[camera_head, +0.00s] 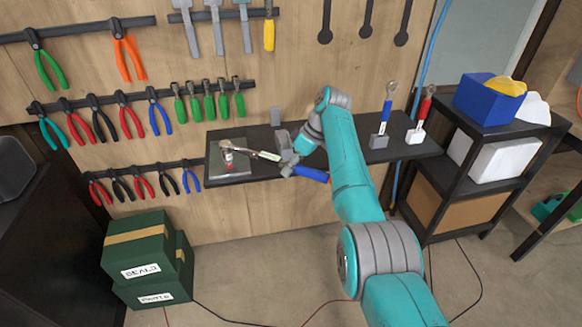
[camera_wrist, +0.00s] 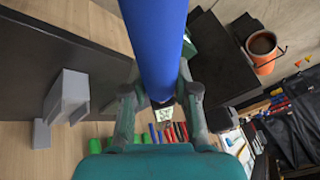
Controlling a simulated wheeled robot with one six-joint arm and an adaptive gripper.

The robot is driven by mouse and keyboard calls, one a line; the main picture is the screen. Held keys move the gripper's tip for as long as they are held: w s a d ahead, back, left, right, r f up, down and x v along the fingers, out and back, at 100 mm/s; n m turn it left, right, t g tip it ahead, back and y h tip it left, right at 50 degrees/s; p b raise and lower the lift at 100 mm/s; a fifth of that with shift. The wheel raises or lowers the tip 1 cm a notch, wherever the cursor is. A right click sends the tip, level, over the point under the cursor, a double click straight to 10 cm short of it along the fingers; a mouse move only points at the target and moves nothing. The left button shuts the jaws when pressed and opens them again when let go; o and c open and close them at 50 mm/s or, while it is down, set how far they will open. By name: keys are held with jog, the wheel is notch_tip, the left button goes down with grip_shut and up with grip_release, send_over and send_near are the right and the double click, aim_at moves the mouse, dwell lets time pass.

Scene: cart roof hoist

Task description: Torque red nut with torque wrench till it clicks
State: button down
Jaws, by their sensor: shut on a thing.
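My gripper (camera_head: 290,166) is shut on the blue handle of the torque wrench (camera_head: 311,173). The blue handle also runs between my fingers in the wrist view (camera_wrist: 157,45). The wrench lies roughly level above the dark shelf, its shaft pointing left. Its head (camera_head: 228,149) is over a grey metal plate (camera_head: 231,171) at the shelf's left end. The red nut cannot be made out; the wrench head covers that spot, and I cannot tell if they are engaged.
A grey bracket (camera_wrist: 68,97) stands on the shelf (camera_head: 262,172) near my gripper. A blue-handled tool (camera_head: 387,111) and a red-handled tool (camera_head: 424,108) stand in holders to the right. Pliers and screwdrivers hang on the wall. Green boxes (camera_head: 150,262) stand below left.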

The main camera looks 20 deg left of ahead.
jog(key=shift+f, duration=1.05)
jog(key=shift+r, duration=0.1)
dwell(0.4)
jog(key=s+a+m+t, duration=0.2)
jog(key=s+a+m, duration=0.2)
jog(key=s, duration=0.3)
jog(key=s+a+m+t, duration=0.2)
jog(key=s+a+m, duration=0.2)
jog(key=s, duration=0.4)
jog(key=s+a+m+t+h, duration=0.1)
jog(key=s+a+m, duration=0.15)
jog(key=a, duration=0.35)
jog(key=s+a+m+t, duration=0.2)
jog(key=a+m, duration=0.2)
jog(key=a, duration=0.1)
jog(key=shift+w+d+n+g+y, duration=0.15)
jog(key=shift+d+n+g, duration=0.2)
jog(key=shift+d, duration=0.4)
jog(key=shift+w+d+n+g+y, duration=0.1)
jog(key=shift+w+d+n, duration=0.1)
jog(key=shift+d+n, duration=0.45)
jog(key=shift+w+d+n+g+y, duration=0.15)
jog(key=shift+d+n+g, duration=0.1)
jog(key=shift+d, duration=0.65)
